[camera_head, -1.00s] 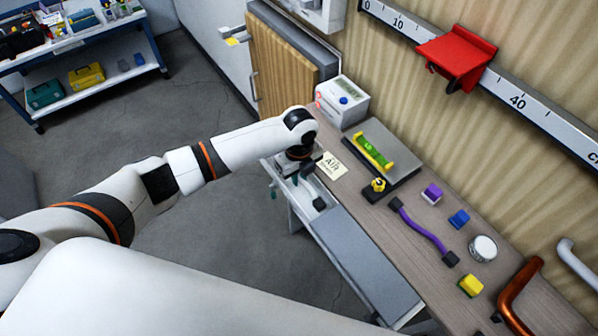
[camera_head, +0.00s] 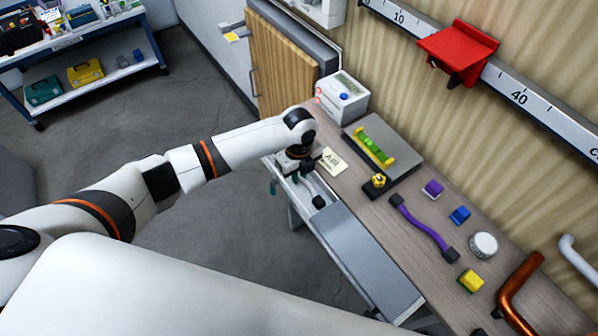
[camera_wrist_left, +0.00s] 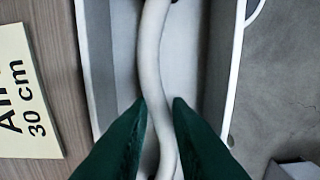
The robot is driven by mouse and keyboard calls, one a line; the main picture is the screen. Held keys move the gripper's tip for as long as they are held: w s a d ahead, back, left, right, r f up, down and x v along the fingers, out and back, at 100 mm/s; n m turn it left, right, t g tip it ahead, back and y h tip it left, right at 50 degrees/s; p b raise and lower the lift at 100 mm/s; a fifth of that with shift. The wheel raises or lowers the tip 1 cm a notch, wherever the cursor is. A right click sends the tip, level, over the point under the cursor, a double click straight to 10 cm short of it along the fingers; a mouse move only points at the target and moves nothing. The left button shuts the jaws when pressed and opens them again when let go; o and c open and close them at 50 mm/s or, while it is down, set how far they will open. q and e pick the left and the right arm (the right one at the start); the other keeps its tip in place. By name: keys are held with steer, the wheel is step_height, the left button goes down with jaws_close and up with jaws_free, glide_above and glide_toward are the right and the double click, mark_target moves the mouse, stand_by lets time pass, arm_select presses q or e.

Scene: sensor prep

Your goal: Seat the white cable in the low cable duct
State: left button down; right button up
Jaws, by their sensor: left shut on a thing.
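The white cable (camera_wrist_left: 150,50) runs lengthwise between the pale side walls of the low cable duct (camera_wrist_left: 88,75) in the left wrist view. It bows slightly, and its far end is dark. My left gripper (camera_wrist_left: 160,102) has green fingers on either side of the cable and is shut on it. I cannot tell whether the cable touches the duct floor. In the head view, my left gripper (camera_head: 292,168) is over the far end of the duct (camera_head: 297,207), along the workbench's front edge. A short piece of the cable (camera_head: 309,186) shows beside it. My right gripper is not in view.
A paper label (camera_head: 332,161) lies on the bench beside the duct. A grey panel (camera_head: 355,250) covers the nearer stretch. A purple cable (camera_head: 423,228), a green level (camera_head: 373,147) and several small blocks lie on the bench. A white device (camera_head: 342,98) stands at the far end.

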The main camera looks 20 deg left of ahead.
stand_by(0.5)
arm_select(q)
steer(key=shift+p, duration=0.3)
steer(key=shift+f+b, duration=0.35)
steer(key=shift+f, duration=0.25)
stand_by(0.9)
steer(key=c, duration=0.9)
jaws_free()
steer(key=shift+w+r+p, duration=0.1)
steer(key=shift+r+p, duration=0.5)
steer(key=shift+p, duration=0.05)
steer(key=shift+o, duration=0.7)
steer(key=shift+r+p, duration=0.3)
steer(key=shift+r, duration=0.05)
steer(key=shift+r+p, duration=2.6)
